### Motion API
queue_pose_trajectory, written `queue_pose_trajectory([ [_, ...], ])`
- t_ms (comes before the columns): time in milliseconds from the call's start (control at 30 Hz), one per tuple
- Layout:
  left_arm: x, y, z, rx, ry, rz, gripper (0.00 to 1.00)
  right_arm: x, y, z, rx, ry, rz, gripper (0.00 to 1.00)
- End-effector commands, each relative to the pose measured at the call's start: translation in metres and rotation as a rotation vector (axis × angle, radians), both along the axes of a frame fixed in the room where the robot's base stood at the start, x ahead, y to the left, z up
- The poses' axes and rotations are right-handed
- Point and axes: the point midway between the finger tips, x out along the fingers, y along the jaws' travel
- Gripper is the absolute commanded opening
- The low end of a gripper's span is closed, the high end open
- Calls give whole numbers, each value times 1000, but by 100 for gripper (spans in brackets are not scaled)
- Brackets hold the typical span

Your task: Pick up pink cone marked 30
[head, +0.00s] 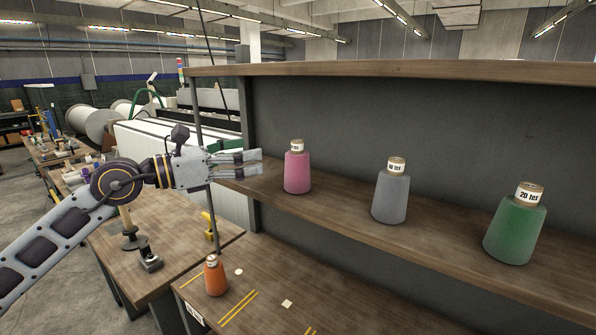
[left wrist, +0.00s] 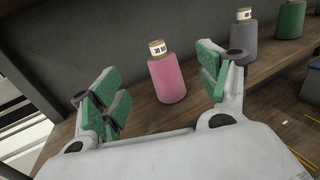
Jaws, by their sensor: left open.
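The pink cone (head: 297,173) stands upright on the wooden shelf, leftmost of the cones there. In the left wrist view the pink cone (left wrist: 167,80) has a white label that appears to read 30. My left gripper (head: 258,163) is just left of the pink cone at shelf height, fingers pointing toward it. In the left wrist view its green-padded fingers (left wrist: 160,88) are spread wide, with the cone ahead and between them, not touching. My right gripper is out of view.
A grey cone (head: 391,194) and a green cone (head: 515,226) stand farther right on the shelf (head: 341,204). An orange cone (head: 215,276) stands on the lower table (head: 262,270). A thin dark upright pole (head: 212,215) passes by my left gripper. The shelf's upper board (head: 400,70) is overhead.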

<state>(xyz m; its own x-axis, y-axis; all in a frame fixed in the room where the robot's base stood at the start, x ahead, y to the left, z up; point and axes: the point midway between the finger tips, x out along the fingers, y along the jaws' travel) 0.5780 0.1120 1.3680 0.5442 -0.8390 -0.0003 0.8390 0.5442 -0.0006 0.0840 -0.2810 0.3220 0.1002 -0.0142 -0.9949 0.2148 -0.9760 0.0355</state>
Motion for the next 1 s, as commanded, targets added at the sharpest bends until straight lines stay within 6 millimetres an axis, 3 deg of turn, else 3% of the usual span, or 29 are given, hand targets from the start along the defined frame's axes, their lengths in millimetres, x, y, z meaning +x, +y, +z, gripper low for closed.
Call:
queue_pose_trajectory([
  [1000,45,-68,2,-1,-1,-1,76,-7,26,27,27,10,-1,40],
])
